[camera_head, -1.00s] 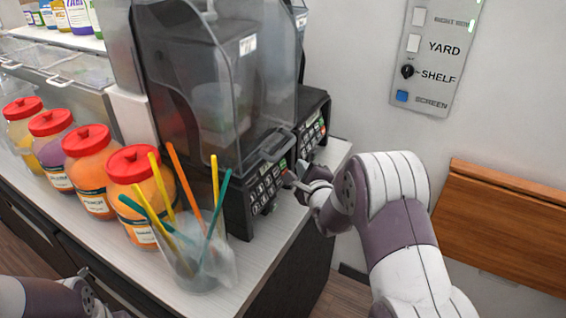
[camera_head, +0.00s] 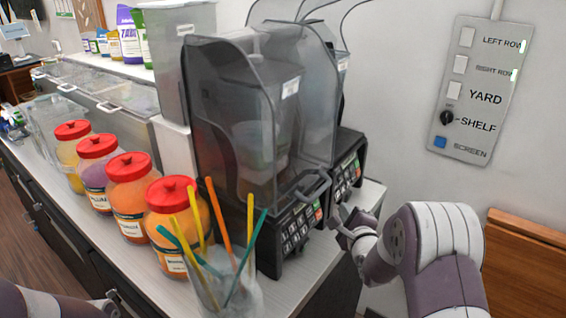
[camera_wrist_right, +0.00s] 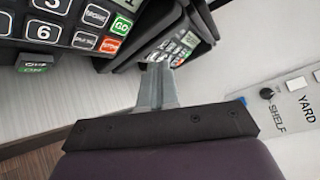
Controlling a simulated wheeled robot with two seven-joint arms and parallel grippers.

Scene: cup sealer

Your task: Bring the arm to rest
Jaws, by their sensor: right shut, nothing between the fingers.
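My right arm comes in from the lower right of the head view. Its gripper (camera_head: 343,222) is near the keypad (camera_head: 300,228) of the front machine. In the right wrist view the gripper's fingers (camera_wrist_right: 158,88) are together, shut and empty, with the keypad (camera_wrist_right: 75,30) of one machine to the left and a second keypad (camera_wrist_right: 172,50) just beyond the fingertips. I cannot tell whether the fingers touch anything. Of my left arm, only a part shows at the lower left of the head view; its gripper is not clearly seen.
Two dark machines with clear covers (camera_head: 235,120) stand on the white counter (camera_head: 262,300). Jars with red lids (camera_head: 125,195) and a clear cup of colored straws (camera_head: 228,285) stand in front. A wall panel (camera_head: 475,90) and a wooden board (camera_head: 525,265) are at the right.

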